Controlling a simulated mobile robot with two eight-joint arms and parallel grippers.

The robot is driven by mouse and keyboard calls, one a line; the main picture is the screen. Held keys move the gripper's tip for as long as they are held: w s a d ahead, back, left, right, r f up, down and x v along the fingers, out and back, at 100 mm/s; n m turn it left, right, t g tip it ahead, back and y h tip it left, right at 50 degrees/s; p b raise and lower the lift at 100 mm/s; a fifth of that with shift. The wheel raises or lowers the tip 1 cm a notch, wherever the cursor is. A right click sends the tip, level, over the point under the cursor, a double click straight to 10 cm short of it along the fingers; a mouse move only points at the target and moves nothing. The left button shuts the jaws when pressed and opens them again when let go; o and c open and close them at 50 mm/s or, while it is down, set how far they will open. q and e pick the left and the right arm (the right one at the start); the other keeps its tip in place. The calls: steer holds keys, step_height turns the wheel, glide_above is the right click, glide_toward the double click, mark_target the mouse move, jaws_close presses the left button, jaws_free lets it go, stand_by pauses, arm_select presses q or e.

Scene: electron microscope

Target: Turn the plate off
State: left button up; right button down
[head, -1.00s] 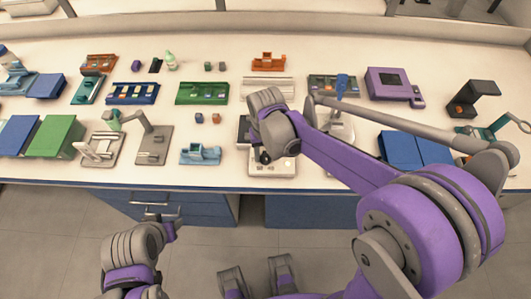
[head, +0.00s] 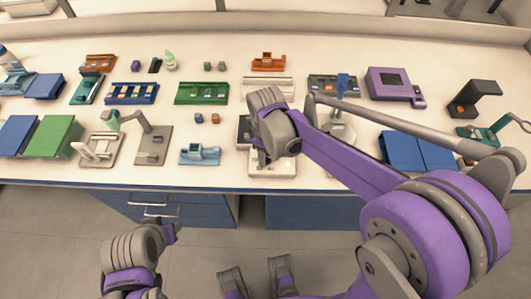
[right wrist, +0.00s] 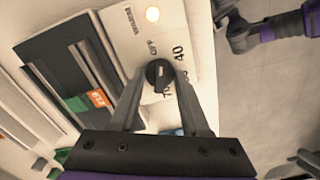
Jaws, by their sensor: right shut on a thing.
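The plate (head: 272,169) is a small device near the front edge of the bench, with a white front panel and a dark top, partly hidden by my right arm. In the right wrist view its white panel (right wrist: 127,35) carries a black knob (right wrist: 158,73) with the marks OFF, 40 and 70 around it. A round lamp on the panel glows warm white. My right gripper (right wrist: 160,80) is shut on the knob, one finger on each side. Which mark the knob points to is hard to tell. My left gripper (head: 172,232) is low in front of the bench, its jaws unclear.
A light blue holder (head: 200,155) stands left of the plate, and a grey stand (head: 153,145) farther left. Blue panels (head: 420,152) lie to the right. Racks and small boxes fill the back. An orange-labelled slide (right wrist: 97,98) lies on the dark top.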

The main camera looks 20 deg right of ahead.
steer(key=shift+n, duration=2.2)
steer(key=shift+c, duration=1.9)
jaws_free()
step_height(320, 180, up, 11)
steer(key=p, duration=0.1)
